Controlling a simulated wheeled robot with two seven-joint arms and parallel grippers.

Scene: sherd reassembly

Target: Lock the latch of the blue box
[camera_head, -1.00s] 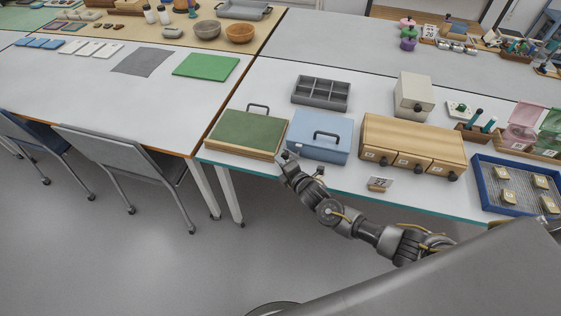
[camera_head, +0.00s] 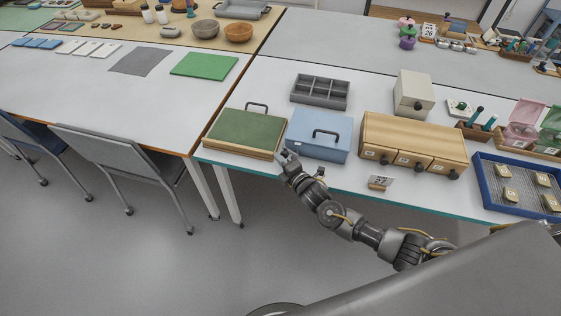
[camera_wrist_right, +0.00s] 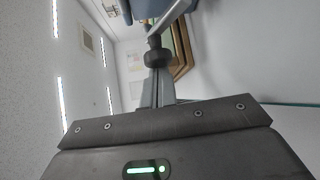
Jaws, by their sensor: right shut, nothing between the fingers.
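The blue box (camera_head: 322,140) stands closed on the white table, with a dark handle on its lid. My right gripper (camera_head: 284,158) is shut and empty at the box's front left corner. Contact cannot be told in the head view, and the latch cannot be made out there. In the right wrist view, the closed fingers (camera_wrist_right: 158,88) point at a dark rounded knob (camera_wrist_right: 157,52) just beyond their tips. I cannot tell whether they touch it or whether it belongs to the latch. Part of a blue surface (camera_wrist_right: 150,8) shows behind it. My left gripper is not in view.
A green-topped wooden case (camera_head: 243,133) stands close to the box's left. A grey divided tray (camera_head: 320,91) lies behind. The table's front edge runs below my gripper.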

